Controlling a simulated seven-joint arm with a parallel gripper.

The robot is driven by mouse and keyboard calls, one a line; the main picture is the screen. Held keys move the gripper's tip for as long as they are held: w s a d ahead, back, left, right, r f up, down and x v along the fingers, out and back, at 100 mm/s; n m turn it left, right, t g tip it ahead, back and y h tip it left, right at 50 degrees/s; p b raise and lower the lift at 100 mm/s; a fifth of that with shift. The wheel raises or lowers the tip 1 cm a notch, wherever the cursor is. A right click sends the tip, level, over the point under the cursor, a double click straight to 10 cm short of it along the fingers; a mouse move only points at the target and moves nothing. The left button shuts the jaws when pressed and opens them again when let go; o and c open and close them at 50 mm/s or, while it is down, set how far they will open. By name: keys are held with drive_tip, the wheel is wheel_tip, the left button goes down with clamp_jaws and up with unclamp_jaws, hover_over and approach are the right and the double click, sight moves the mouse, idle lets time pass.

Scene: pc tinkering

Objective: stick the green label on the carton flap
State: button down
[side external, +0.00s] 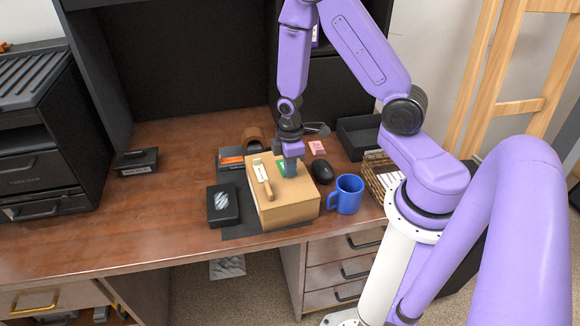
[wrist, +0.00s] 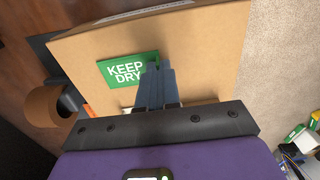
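The brown carton (side external: 290,211) stands on a dark mat on the desk; its top face (wrist: 205,55) fills much of the wrist view. The green label (side external: 281,168), reading "KEEP DRY" in the wrist view (wrist: 122,71), is at the carton top, slightly skewed to its edges. It looks flat against the cardboard, but I cannot tell if it is stuck. My gripper (side external: 291,172) points down over the carton top. Its fingers (wrist: 155,68) are together and their tips overlap the label's right edge. Whether they pinch the label is hidden.
A tan strip with a white patch (side external: 262,178) lies on the carton's left side. A black box (side external: 223,205) is left of it; a blue mug (side external: 346,194) and black mouse (side external: 321,171) are close on the right. A tape roll (side external: 252,135) stands behind.

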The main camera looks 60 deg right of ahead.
idle(0.4)
drive_tip(key=c, duration=1.3)
unclamp_jaws()
wheel_tip(320, 180, up, 17)
drive_tip(key=shift+r, duration=0.2)
drive_tip(key=s+a+r+n, duration=0.1)
drive_tip(key=s+a, duration=0.2)
drive_tip(key=s, duration=0.3)
drive_tip(key=s+a+r+n, duration=0.1)
drive_tip(key=s+a, duration=0.3)
drive_tip(key=s, duration=0.2)
drive_tip(key=s+a+r, duration=0.1)
drive_tip(key=s+a, duration=0.3)
drive_tip(key=s, duration=0.3)
drive_tip(key=shift+n, duration=0.4)
